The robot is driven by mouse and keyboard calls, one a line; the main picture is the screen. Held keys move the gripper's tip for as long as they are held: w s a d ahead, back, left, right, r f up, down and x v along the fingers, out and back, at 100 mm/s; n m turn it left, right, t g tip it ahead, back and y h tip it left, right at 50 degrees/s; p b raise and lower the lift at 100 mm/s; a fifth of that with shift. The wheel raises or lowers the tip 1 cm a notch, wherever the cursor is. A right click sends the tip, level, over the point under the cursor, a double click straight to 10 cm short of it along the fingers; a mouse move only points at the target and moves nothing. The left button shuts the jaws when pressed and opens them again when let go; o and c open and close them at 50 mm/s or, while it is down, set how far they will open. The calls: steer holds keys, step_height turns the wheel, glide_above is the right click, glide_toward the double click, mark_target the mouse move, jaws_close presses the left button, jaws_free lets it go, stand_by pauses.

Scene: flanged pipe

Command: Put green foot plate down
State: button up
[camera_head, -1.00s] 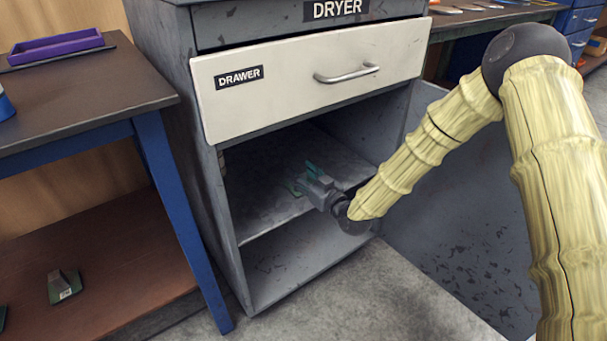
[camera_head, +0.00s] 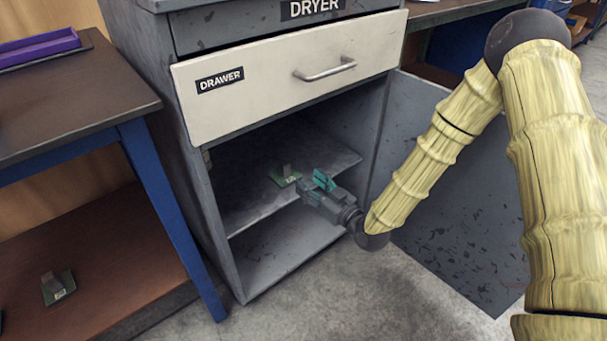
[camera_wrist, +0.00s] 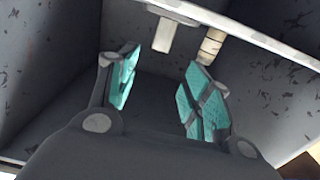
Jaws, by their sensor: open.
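The green foot plate (camera_head: 285,177), a flat green base with a grey upright piece, rests upright on the inner shelf (camera_head: 250,205) of the dryer cabinet. My gripper (camera_head: 323,180) is at the shelf's front edge, to the right of the plate and apart from it. Its teal-padded fingers are spread with nothing between them in the wrist view (camera_wrist: 160,92).
A white drawer (camera_head: 285,85) sits just above the shelf opening. The cabinet door (camera_head: 460,220) stands open at the right. A similar green plate (camera_head: 58,287) lies on the lower board of the blue-legged table (camera_head: 165,200) at the left. The floor in front is clear.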

steer(key=shift+s+d, duration=0.2)
steer(key=shift+s, duration=0.1)
steer(key=shift+f, duration=0.1)
steer(key=s+d+f+m+g+h, duration=0.2)
steer(key=s+d+f+g+h, duration=0.15)
steer(key=s+f, duration=0.65)
steer(key=s+d+f+m+g+h, duration=0.2)
steer(key=s+f+g+h, duration=0.15)
steer(key=s+f, duration=0.65)
steer(key=s+d+f+m+g+h, duration=0.1)
steer(key=s+d+f+g, duration=0.1)
steer(key=s, duration=0.5)
steer(key=s+d+f+m+g+h, duration=0.1)
steer(key=s+d+f+g, duration=0.2)
steer(key=s+d, duration=0.2)
steer(key=s+d+f+m+g+h, duration=0.1)
steer(key=s+d+f+g, duration=0.1)
steer(key=s, duration=0.8)
steer(key=shift+d+f+m+g+h, duration=0.2)
steer(key=shift+d+m+g+h, duration=0.1)
steer(key=shift+d, duration=0.4)
